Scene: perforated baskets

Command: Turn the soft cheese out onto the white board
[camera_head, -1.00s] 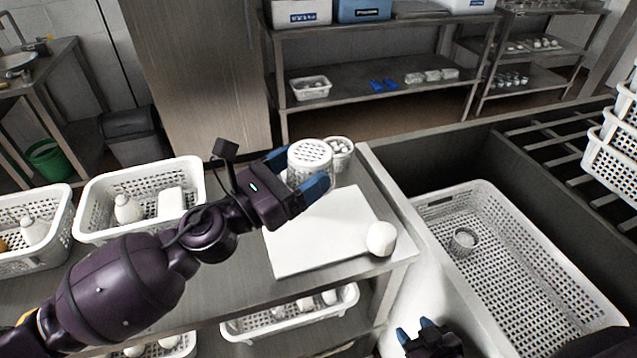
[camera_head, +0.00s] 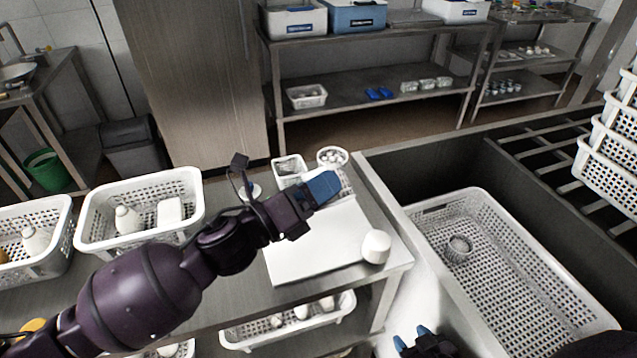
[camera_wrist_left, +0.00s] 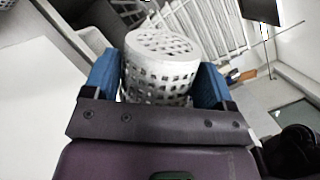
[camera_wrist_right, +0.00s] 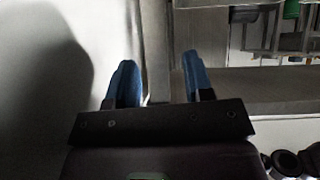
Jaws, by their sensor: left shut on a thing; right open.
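My left gripper (camera_head: 330,186) is shut on a white perforated mould (camera_head: 346,182), held above the back part of the white board (camera_head: 305,255). In the left wrist view the mould (camera_wrist_left: 160,72) sits between the blue fingers, one round perforated face showing; whether cheese is inside I cannot tell. In the head view the finger hides much of it. A smooth white cylinder (camera_head: 376,247), which looks like a cheese, stands at the board's right edge. My right gripper (camera_head: 413,338) is open and empty, low at the front; its fingers show apart in the right wrist view (camera_wrist_right: 157,80).
Behind the board stand a small square basket (camera_head: 289,170) and a round tub of white pieces (camera_head: 332,156). A white basket with bottles (camera_head: 140,232) is at the left. On the right, a large basket (camera_head: 520,275) in the sink holds a small round cup (camera_head: 459,248).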

